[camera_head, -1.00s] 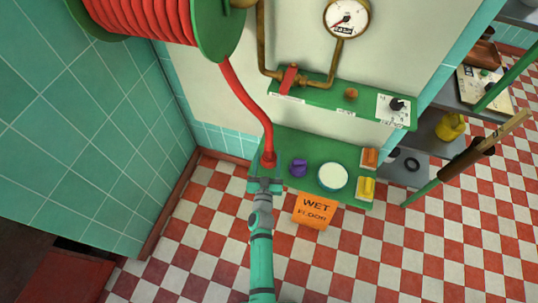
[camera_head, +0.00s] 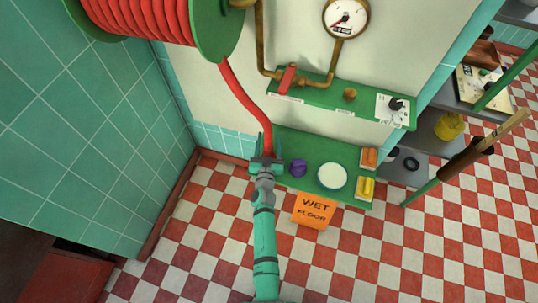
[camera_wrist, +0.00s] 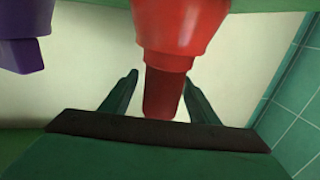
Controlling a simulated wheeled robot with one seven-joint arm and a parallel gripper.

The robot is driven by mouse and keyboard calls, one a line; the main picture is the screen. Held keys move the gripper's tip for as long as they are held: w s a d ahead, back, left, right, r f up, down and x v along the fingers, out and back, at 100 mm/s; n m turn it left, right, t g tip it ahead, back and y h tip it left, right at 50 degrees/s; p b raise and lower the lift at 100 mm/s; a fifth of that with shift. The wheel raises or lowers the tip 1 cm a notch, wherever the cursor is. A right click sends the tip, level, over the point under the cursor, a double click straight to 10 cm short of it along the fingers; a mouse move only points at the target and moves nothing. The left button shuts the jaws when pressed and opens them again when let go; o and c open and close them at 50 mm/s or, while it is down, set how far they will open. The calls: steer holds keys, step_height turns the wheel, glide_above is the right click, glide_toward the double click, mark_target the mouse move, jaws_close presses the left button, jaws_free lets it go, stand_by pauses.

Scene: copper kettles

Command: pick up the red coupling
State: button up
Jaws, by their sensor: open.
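The red coupling (camera_wrist: 178,30) fills the upper middle of the wrist view, and its narrower end lies between my two fingers. In the head view the red hose (camera_head: 247,99) runs down to the left end of the lower green shelf, where my gripper (camera_head: 266,160) hides most of the coupling. My gripper is open in the wrist view (camera_wrist: 162,82), with a finger on each side of the coupling and gaps visible beside it. I see no grip on it.
A purple knob-like thing (camera_head: 298,168) stands just right of my gripper and shows in the wrist view (camera_wrist: 20,50). A white round dish (camera_head: 332,176) and two sponges or brushes (camera_head: 366,187) sit farther right. An orange wet-floor sign (camera_head: 313,211) hangs in front. A tiled wall is at left.

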steer(key=shift+a, duration=0.1)
steer(key=shift+s, duration=0.15)
steer(key=c, duration=1.1)
steer(key=shift+o, duration=0.2)
steer(key=shift+r, duration=0.15)
steer(key=s+r, duration=0.2)
steer(key=s, duration=0.7)
steer(key=s+a+r, duration=0.1)
steer(key=s+r, duration=0.1)
steer(key=s, duration=0.6)
steer(key=shift+s+a+r, duration=0.2)
steer(key=shift+s+r, duration=0.2)
